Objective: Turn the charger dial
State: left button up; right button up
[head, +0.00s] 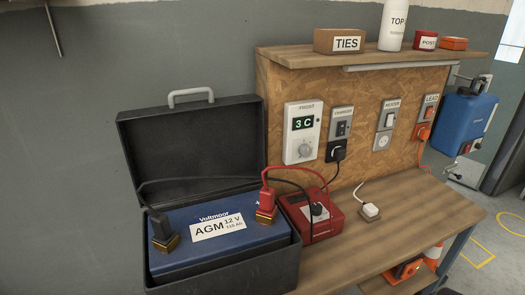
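The red charger (325,229) sits on the wooden bench in the head view, right beside the battery box. A black dial (317,209) is on its top face; which way it points is too small to tell. A red clamp (266,201) and a black clamp (158,228) sit on the terminals of the blue AGM 12 V battery (185,257), with leads running toward the charger. A black plug (337,151) is in the socket under the charger switch (342,128). Neither of my grippers is in view.
The battery box (270,268) stands open with its lid (195,150) up behind. The frost thermostat (303,131) reads 3 C. A heater switch (386,119) is on the board. A white plug (371,210) lies on the bench. The bench's front right (410,225) is clear.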

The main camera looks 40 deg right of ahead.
aim_at(317, 208)
jog(key=z, duration=1.55)
